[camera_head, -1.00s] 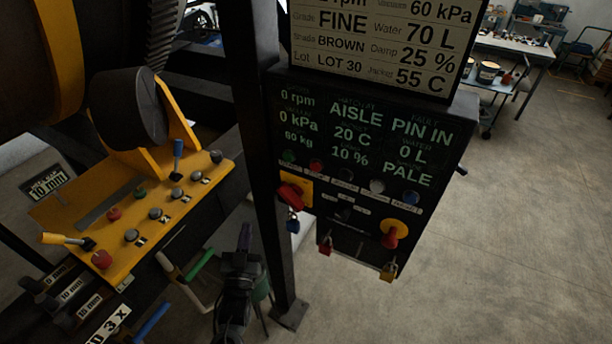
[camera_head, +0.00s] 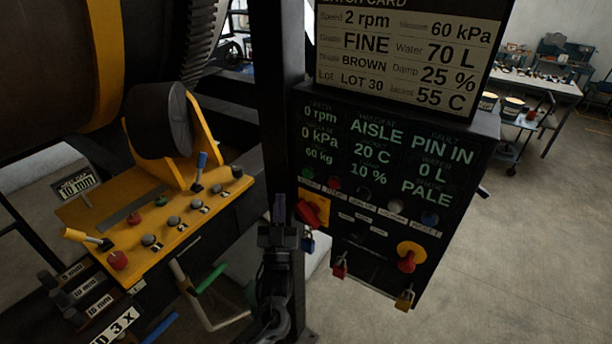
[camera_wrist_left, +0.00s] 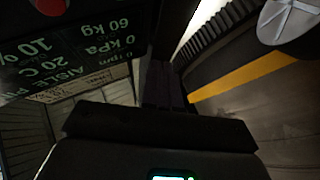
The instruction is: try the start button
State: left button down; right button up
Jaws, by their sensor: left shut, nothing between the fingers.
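The black control panel (camera_head: 345,262) hangs on a dark post right of the yellow console. The green start button (camera_head: 308,173) is at the left end of the button row under the green readouts, beside a red button (camera_head: 334,183). My left gripper (camera_head: 279,208) is shut and empty, pointing up in front of the post. In the picture it is below and left of the green button, apart from it. In the left wrist view the shut fingers (camera_wrist_left: 163,85) show beside the upside-down readouts (camera_wrist_left: 60,50), with a red round part at the top edge. I cannot see the green button there.
A red switch on a yellow plate (camera_head: 315,208) with a blue padlock is close right of my gripper. Another red switch (camera_head: 407,262) and padlocks hang lower. The yellow console (camera_head: 150,235) with levers and buttons stands left. Open floor lies right.

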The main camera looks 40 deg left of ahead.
aim_at(307, 174)
pick_arm(q)
jog(key=w+b, duration=0.5)
jog(key=w, duration=0.3)
jog(key=shift+w+a+b, duration=0.2)
jog(key=shift+w+b, duration=0.1)
jog(key=shift+w, duration=0.1)
dwell(0.7)
dwell(0.8)
jog(key=shift+w, duration=0.1)
dwell(0.4)
jog(key=shift+w+b, duration=0.2)
jog(key=shift+b, duration=0.15)
jog(key=shift+w, duration=0.1)
